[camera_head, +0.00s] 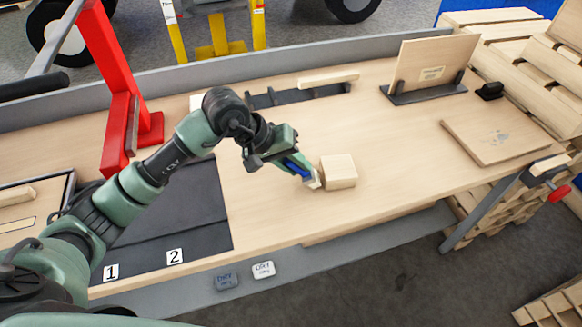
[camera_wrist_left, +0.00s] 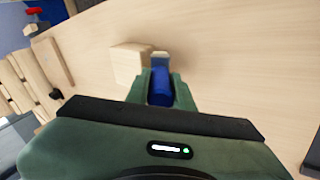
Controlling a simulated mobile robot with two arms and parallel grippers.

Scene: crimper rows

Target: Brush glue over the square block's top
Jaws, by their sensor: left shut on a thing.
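The square block (camera_head: 339,172) is a pale wooden cube standing on the workbench right of the middle in the head view. It also shows in the left wrist view (camera_wrist_left: 128,65), just left of the fingers. My left gripper (camera_head: 298,164) is shut on a blue-handled brush (camera_head: 303,170). The brush handle (camera_wrist_left: 160,85) lies between the two green fingers in the wrist view. The brush's pale bristle end is low, close beside the block's left side; whether it touches the block I cannot tell. No glue is visible on the block. My right gripper is not in view.
A dark mat (camera_head: 180,215) with labels 1 and 2 lies left. A red frame (camera_head: 112,85) rises at the back left. A flat board (camera_head: 500,135) and an upright panel (camera_head: 432,65) in a dark stand are at the right. Bench around the block is clear.

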